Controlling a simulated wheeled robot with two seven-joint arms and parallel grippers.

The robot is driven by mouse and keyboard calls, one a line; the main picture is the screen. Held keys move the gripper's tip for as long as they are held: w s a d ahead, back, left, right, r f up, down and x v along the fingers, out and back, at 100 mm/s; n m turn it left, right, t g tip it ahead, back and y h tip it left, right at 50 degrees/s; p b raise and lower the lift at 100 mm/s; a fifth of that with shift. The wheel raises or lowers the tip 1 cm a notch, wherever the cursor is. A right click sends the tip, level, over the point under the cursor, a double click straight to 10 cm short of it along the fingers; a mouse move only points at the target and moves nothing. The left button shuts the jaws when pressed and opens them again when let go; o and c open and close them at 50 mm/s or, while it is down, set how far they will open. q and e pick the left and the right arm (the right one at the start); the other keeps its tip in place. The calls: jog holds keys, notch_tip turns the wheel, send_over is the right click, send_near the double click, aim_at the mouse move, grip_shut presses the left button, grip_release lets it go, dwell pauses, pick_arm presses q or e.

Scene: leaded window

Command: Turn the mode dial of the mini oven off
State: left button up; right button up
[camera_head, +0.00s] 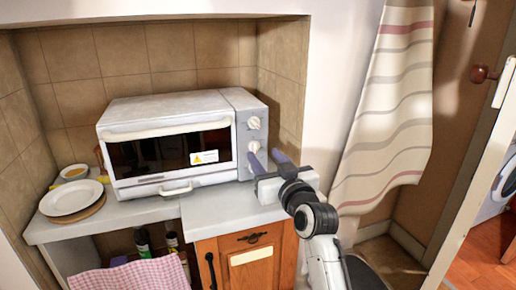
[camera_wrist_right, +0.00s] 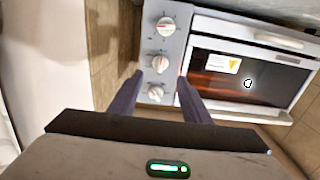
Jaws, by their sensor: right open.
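The mini oven (camera_head: 165,103) stands on the counter in a tiled niche, door shut. Its control panel at the right of the door has an upper knob (camera_head: 254,122) and a middle knob (camera_head: 254,147); a lower one is hidden behind my gripper there. The right wrist view, turned over, shows three knobs in a row, including the middle one (camera_wrist_right: 160,63) and another end one (camera_wrist_right: 165,27). No label tells which is the mode dial. My right gripper (camera_head: 265,156) is open and empty in front of the panel, its fingers (camera_wrist_right: 160,79) spread to either side of the knob row. My left gripper is out of view.
Plates (camera_head: 72,200) lie on the counter (camera_head: 222,209) left of the oven. An orange cabinet (camera_head: 240,262) and a checked cloth (camera_head: 135,277) are below. A striped curtain (camera_head: 385,115) hangs right of my right arm. The niche's side wall is close beside the panel.

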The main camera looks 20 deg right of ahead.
aim_at(256, 146)
jog(key=w, duration=0.6)
jog(key=shift+a, duration=0.1)
jog(key=c, duration=1)
jog(key=shift+c, duration=0.2)
jog(key=shift+p, duration=0.3)
